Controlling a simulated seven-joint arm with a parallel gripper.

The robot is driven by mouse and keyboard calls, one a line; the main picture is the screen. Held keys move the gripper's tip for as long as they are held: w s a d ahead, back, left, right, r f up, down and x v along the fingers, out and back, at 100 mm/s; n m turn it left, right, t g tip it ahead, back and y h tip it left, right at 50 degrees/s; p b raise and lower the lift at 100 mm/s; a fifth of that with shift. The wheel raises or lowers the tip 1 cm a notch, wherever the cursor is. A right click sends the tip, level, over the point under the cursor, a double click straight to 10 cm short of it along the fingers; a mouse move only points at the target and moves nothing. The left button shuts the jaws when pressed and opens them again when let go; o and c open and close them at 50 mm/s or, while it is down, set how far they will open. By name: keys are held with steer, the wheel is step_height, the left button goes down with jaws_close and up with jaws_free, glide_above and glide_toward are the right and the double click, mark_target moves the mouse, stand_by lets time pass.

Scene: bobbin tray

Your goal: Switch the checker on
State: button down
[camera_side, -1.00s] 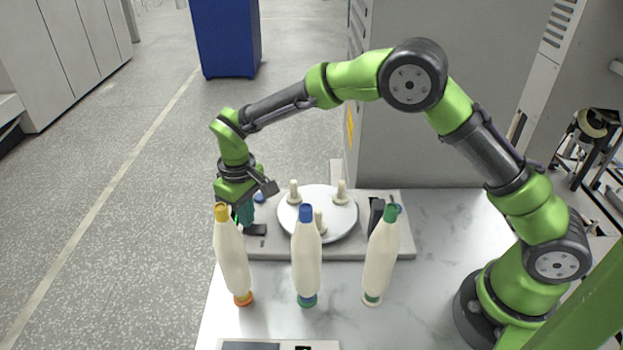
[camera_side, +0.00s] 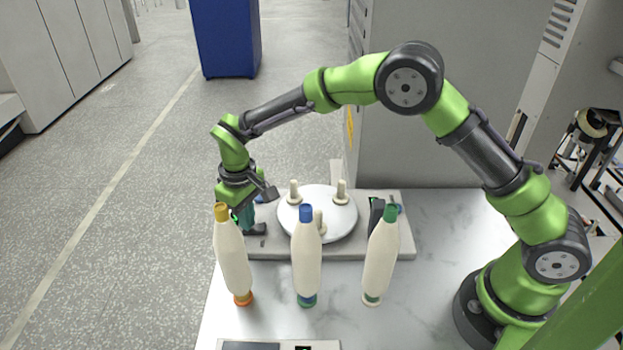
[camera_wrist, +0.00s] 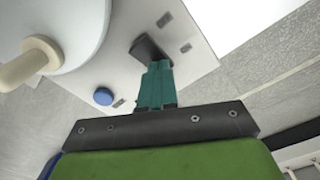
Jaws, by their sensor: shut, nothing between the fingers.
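The checker appears to be the pale base plate (camera_side: 340,246) with a white round disc (camera_side: 318,230) carrying three pegs. A black switch (camera_side: 257,229) sits at its left end; in the wrist view the switch (camera_wrist: 146,46) is right at my fingertips. My gripper (camera_side: 249,224) is shut and empty, its teal fingers pointing down at the left end of the plate. In the wrist view, the fingertips (camera_wrist: 156,66) overlap the near end of the switch and look in contact with it. A blue button (camera_wrist: 103,96) lies beside the fingers.
Three white bobbins stand in front of the plate: yellow-topped (camera_side: 233,262), blue-topped (camera_side: 306,262) and green-topped (camera_side: 381,262). The yellow-topped one partly covers my gripper's area in the side view. A dark upright part (camera_side: 376,214) stands at the plate's right.

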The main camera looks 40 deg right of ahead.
steer(key=shift+r, duration=3.45)
steer(key=shift+s+d+f, duration=0.15)
steer(key=shift+s+f, duration=0.5)
steer(key=shift+s, duration=0.05)
steer(key=s+d+r+m+t, duration=0.2)
steer(key=s+d+r, duration=0.3)
steer(key=s, duration=0.2)
steer(key=s+d+r+m+t+y, duration=0.1)
steer(key=s+d+r+m+t, duration=0.1)
steer(key=s+d+r, duration=0.3)
steer(key=s+d+r+m+t+y, duration=0.1)
steer(key=s+d+r+m+t, duration=0.2)
steer(key=s, duration=0.8)
steer(key=d+r, duration=0.2)
steer(key=d, duration=0.1)
steer(key=shift+r, duration=0.15)
